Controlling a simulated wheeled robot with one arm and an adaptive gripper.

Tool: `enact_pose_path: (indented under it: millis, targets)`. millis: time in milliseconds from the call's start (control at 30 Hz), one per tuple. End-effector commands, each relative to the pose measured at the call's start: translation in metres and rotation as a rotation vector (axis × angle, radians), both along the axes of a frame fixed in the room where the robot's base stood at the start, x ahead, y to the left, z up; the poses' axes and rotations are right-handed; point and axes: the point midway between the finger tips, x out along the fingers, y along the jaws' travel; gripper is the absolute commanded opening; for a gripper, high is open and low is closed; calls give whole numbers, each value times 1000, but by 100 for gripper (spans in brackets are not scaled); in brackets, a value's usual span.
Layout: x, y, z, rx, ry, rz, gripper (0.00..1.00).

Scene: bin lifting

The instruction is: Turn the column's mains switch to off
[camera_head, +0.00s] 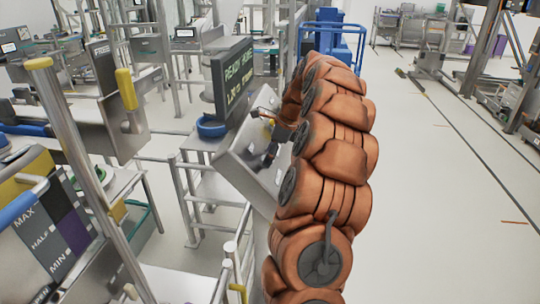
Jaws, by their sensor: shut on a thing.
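My copper-coloured arm rises through the middle of the view and bends over at the top. My dark gripper (262,160) is small in the picture, left of the arm, at the face of a tilted grey metal panel (240,163). Its jaws are shut on a small part at the panel, which looks to be the mains switch. The switch itself is mostly hidden by the fingers, and its position cannot be read.
A dark display (233,75) with green and yellow text stands behind the panel. A blue round tray (211,127) sits beside it. A yellow-capped metal post (75,140) and a MAX/HALF/MIN panel (50,235) are at left. Open floor (440,200) lies to the right.

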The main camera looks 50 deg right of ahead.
Motion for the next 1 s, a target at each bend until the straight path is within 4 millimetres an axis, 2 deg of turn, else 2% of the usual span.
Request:
enact_pose_path:
  millis: [367, 1000]
  targets:
    - [-1, 3, -7, -128, -90, 131, 30]
    - [-6, 8, -8, -509, -357, 519, 30]
